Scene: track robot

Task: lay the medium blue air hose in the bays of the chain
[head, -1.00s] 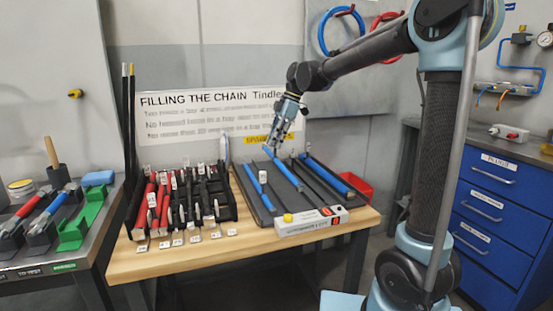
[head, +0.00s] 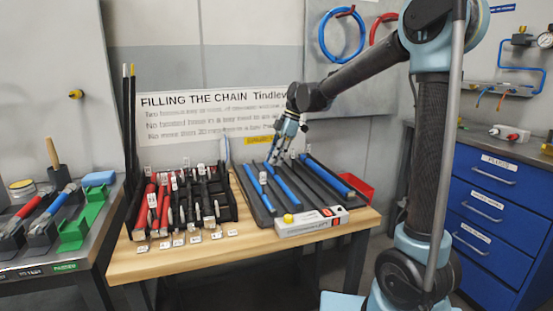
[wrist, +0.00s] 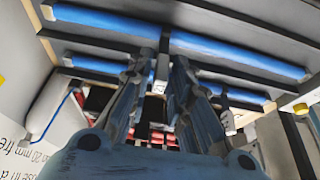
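Several blue hoses lie in the dark tray (head: 240,172) on the table. In the head view there is a left hose with a white tag (head: 257,187), a middle one (head: 287,187) and a thicker right one (head: 331,178). I cannot tell for certain which is the medium one. The black chain (head: 228,212) stands left of the tray, with red and dark lines in its bays. My gripper (head: 276,161) is low over the far end of the middle hose. In the wrist view its fingers (wrist: 160,65) are apart, with blue hose crossing beyond their tips. Contact is unclear.
A white box with a yellow knob (head: 312,221) sits at the tray's front edge. White tags line the table edge before the chain. A red bin (head: 355,187) is behind right. A sign (head: 205,115) stands behind the table.

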